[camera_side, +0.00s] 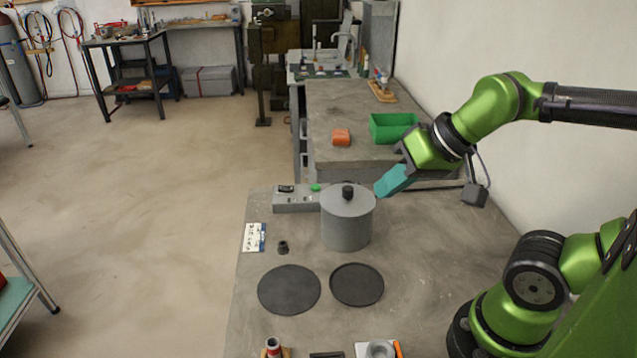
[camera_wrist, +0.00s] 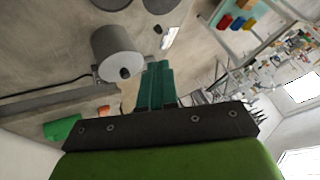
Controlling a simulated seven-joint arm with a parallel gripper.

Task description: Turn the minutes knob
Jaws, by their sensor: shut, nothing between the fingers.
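No knob marked for minutes can be made out. A grey box (camera_side: 296,199) at the table's back edge carries a small black part (camera_side: 286,188) and a green button (camera_side: 315,187); its markings are too small to read. A grey cylindrical pot (camera_side: 346,222) beside it has a black knob (camera_side: 348,191) on its lid; both pot (camera_wrist: 117,48) and knob (camera_wrist: 125,73) show in the wrist view. My gripper (camera_side: 381,191) has teal fingers, shut and empty, just right of the pot's top and apart from it. The fingers (camera_wrist: 157,68) also show in the wrist view.
A small black piece (camera_side: 283,248), a card (camera_side: 254,237) and two dark discs (camera_side: 289,290) (camera_side: 357,285) lie on the table. Behind it, a second bench holds a green bin (camera_side: 392,128) and an orange block (camera_side: 341,137). The table right of the discs is clear.

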